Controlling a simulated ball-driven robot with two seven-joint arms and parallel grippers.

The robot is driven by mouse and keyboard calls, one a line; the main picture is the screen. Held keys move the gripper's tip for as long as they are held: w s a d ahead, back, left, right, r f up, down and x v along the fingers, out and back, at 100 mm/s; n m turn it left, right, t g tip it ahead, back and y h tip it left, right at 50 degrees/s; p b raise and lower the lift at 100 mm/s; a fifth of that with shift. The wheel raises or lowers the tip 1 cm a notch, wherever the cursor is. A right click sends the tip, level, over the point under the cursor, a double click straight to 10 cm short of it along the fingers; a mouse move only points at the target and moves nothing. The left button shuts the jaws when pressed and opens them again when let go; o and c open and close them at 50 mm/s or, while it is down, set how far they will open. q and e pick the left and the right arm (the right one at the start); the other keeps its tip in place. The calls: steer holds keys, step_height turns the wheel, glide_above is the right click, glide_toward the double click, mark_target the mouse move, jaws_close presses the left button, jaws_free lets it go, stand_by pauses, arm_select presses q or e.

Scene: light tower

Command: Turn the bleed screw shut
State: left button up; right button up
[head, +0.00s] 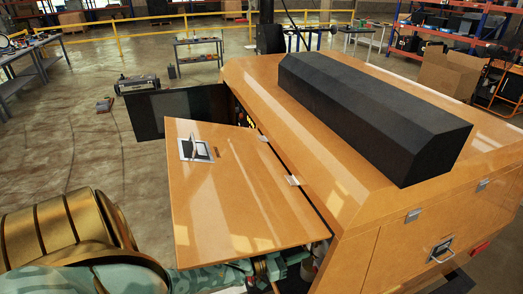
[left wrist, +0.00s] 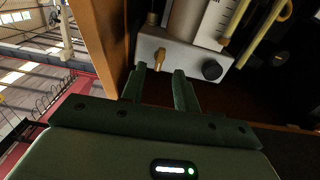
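In the left wrist view, a small brass screw (left wrist: 160,58), which looks like the bleed screw, sticks out of a pale metal block (left wrist: 187,55) inside the open compartment. My left gripper (left wrist: 160,71) is open, its two dark green fingers pointing at the block. The screw's end lies between the fingertips, near their tips; I cannot tell whether either finger touches it. In the head view my left gripper (head: 268,268) is mostly hidden under the raised orange door (head: 235,190), and the screw is hidden there. My right gripper is out of view.
A black knob (left wrist: 212,70) sits on the block right of the fingers. A clear graduated cylinder (left wrist: 200,20) stands on the block, with yellow tubes (left wrist: 262,30) beside it. The orange compartment wall (left wrist: 100,35) is close on the left. The orange light tower body (head: 340,180) fills the right.

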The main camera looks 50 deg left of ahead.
arm_select(q)
steer(key=v, duration=1.2)
steer(key=shift+b, duration=0.4)
steer(key=shift+s+a, duration=0.1)
steer(key=s+a+f+g+y+b, duration=0.2)
steer(key=s+f+g+y, duration=0.3)
steer(key=f, duration=0.6)
steer(key=s+a+f+g+b, duration=0.1)
steer(key=s+f+g+b, duration=0.15)
steer(key=s+f, duration=0.65)
steer(key=s+a+f+g+y+b, duration=0.2)
steer(key=s+f+g+y+b, duration=0.15)
steer(key=f, duration=0.95)
steer(key=s+d+f+g+h+b, duration=0.1)
steer(key=s+d+f+g+b, duration=0.1)
steer(key=s+d+f+b, duration=0.2)
steer(key=s+d+f+g+b, duration=0.2)
steer(key=s+d+f+b, duration=0.2)
steer(key=s+d+f, duration=0.4)
steer(key=shift+d+f+n+g+h+b, duration=0.35)
steer(key=shift+d+f, duration=1.05)
steer(key=shift+f, duration=1)
